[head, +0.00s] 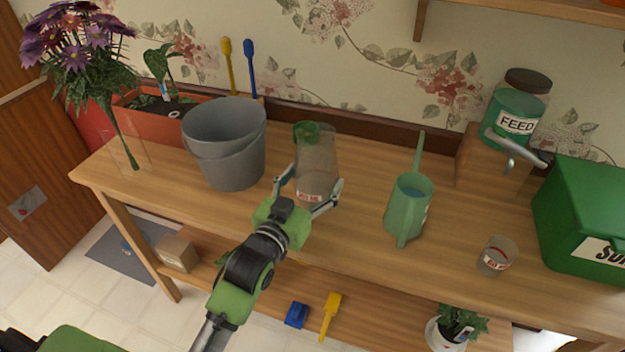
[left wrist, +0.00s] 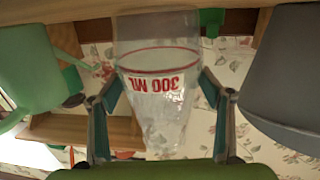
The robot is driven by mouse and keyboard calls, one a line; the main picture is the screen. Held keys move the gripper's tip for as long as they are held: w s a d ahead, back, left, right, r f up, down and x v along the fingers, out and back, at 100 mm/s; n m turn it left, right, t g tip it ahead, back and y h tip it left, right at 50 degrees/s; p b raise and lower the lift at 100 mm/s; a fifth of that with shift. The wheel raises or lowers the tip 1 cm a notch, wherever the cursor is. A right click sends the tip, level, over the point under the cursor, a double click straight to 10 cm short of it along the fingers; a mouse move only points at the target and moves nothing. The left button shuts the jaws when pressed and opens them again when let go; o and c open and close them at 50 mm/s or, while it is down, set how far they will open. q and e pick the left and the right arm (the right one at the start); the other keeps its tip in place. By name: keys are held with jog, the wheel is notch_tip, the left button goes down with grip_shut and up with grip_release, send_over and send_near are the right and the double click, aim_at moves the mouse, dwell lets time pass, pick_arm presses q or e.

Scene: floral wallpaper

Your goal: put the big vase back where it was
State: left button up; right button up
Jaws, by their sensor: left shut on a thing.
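The big vase (head: 317,155) is a tall clear glass with a red marking, upright over the middle of the wooden bench. My left gripper (head: 309,190) is shut on its lower part, one finger on each side. In the left wrist view the vase (left wrist: 160,85) shows upside down, with a red line and "300 ML", between the fingers of my left gripper (left wrist: 160,100). I cannot tell whether its base touches the bench. A smaller clear vase (head: 497,256) with a red marking stands at the bench's front right. My right gripper is not in view.
Grey buckets (head: 225,150) stand close left of the vase, a green watering can (head: 408,208) to its right. A green object (head: 306,132) is behind it. A green box (head: 590,215) stands far right. Bench (head: 350,250) surface is clear in front and between vase and can.

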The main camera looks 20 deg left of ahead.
pick_arm(q)
jog(key=o, duration=1.3)
jog(key=shift+f, duration=0.15)
jog(key=o, duration=0.4)
jog(key=shift+s, duration=0.15)
jog(key=s, duration=0.3)
jog(key=s+a, duration=0.1)
jog(key=s, duration=0.2)
jog(key=s+b, duration=0.1)
jog(key=s, duration=0.3)
jog(key=shift+s+a+r, duration=0.1)
jog(key=shift+a+r, duration=0.1)
jog(key=shift+r, duration=0.15)
jog(key=shift+s+a+r, duration=0.1)
jog(key=shift+s+r, duration=0.05)
jog(key=shift+s, duration=0.6)
